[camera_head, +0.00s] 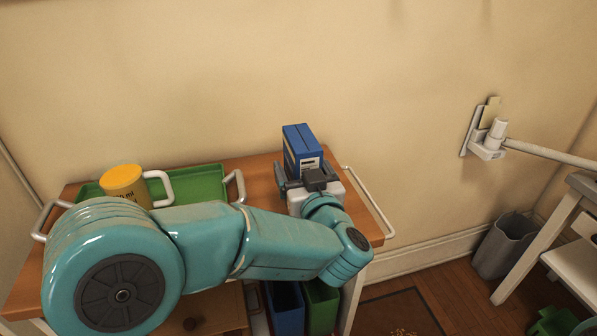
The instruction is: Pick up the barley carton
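A blue carton (301,145) with a white label low on its front stands upright at the back right of the wooden cart top (262,168). I take it for the barley carton, but its print is too small to read. My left gripper (308,178) is right in front of the carton, its dark fingers spread to either side of the carton's lower part. A small gap seems to show by the right finger, and the gripper body hides the carton's base. My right gripper is not in view.
A yellow mug (121,182) with a white handle stands on a green tray (200,185) left of the carton. White rails edge the cart (366,200). The wall is close behind. Blue and green bins sit below; a grey bin (505,243) stands at right.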

